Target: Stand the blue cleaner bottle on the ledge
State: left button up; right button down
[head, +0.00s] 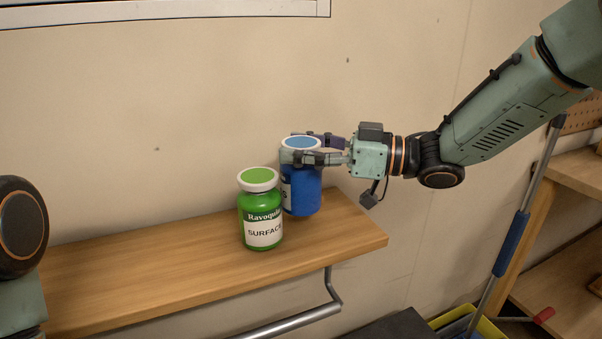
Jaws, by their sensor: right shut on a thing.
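The blue cleaner bottle (303,194) is upright at the wooden ledge (150,268), just behind and to the right of a green bottle. My right gripper (302,156) comes in from the right and is shut around the upper part of the blue bottle, below its white-rimmed, blue-topped cap. The bottle's base is at the ledge surface or very close above it; I cannot tell if it touches. The green bottle hides part of the blue bottle's left side and label. My left gripper is not in view; only part of my left arm shows at the left edge.
The green bottle (260,215), labelled "SURFACE", stands upright close to the blue bottle. The ledge is clear to the left and at its right end. A metal rail (300,322) runs below it. A blue-gripped pole (511,245) and a yellow bucket (485,328) are at the lower right.

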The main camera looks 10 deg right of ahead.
aim_at(302, 168)
jog(key=shift+w+f, duration=0.15)
jog(key=shift+f, duration=0.15)
jog(key=shift+s+d+f+b, duration=0.1)
jog(key=shift+s+f+b, duration=0.15)
jog(key=shift+f, duration=0.5)
jog(key=shift+s+d+f+b, duration=0.1)
jog(key=shift+f+b, duration=0.15)
jog(key=shift+f, duration=0.5)
jog(key=shift+w+a, duration=0.1)
jog(key=shift+w, duration=0.05)
jog(key=c, duration=0.8)
grip_release()
jog(key=shift+w+f, duration=0.1)
jog(key=shift+f, duration=0.05)
jog(key=o, duration=0.4)
jog(key=shift+s, duration=0.3)
jog(key=shift+w, duration=0.25)
jog(key=shift+p+v, duration=1.65)
jog(key=shift+v, duration=4.4)
jog(key=shift+s, duration=0.1)
